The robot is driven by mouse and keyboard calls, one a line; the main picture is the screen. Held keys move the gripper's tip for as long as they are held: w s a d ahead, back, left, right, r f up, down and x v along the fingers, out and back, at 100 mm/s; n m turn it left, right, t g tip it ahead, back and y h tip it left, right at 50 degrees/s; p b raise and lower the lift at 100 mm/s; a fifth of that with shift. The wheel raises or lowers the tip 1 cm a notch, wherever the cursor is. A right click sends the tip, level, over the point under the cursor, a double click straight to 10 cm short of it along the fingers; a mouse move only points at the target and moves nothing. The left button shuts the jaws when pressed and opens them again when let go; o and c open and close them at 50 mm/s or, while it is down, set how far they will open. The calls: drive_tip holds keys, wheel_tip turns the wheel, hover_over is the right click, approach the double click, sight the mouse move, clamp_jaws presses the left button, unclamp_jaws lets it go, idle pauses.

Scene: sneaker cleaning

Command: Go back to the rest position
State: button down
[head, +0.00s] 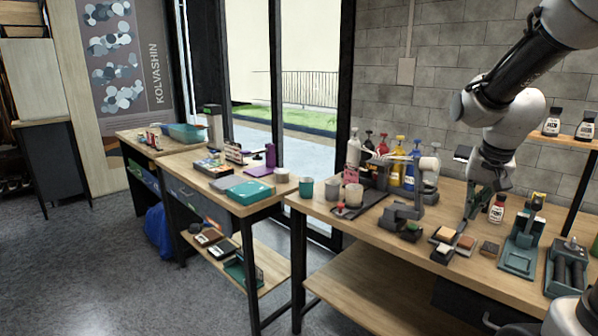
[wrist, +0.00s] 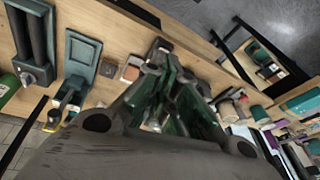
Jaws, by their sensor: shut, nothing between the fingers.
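My gripper (head: 463,229) hangs from my arm over the right-hand wooden bench (head: 370,240) in the head view. Its fingers point down above several small brushes and blocks (head: 446,236). In the wrist view the dark green fingers of my gripper (wrist: 168,60) come together at the tips, with nothing held between them. The fingertips look close to the blocks; whether they touch them I cannot tell.
Green press-like fixtures (head: 522,246) and a small red-labelled bottle (head: 497,208) stand right of the gripper. A grey clamp stand (head: 410,207) and several spray bottles (head: 398,165) are to its left. Another bench (head: 205,188) stands further left, with open floor (head: 110,260) before it.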

drive_tip(key=s+a+r+n, duration=0.2)
drive_tip(key=s+n, duration=0.1)
drive_tip(key=s, duration=0.6)
drive_tip(key=s+a+r+n+t, duration=0.1)
drive_tip(key=s+a+r+n, duration=0.1)
drive_tip(key=s, duration=0.7)
drive_tip(key=shift+s+a+r+n, duration=0.4)
drive_tip(key=shift+r+n, duration=0.2)
drive_tip(key=shift+r, duration=0.15)
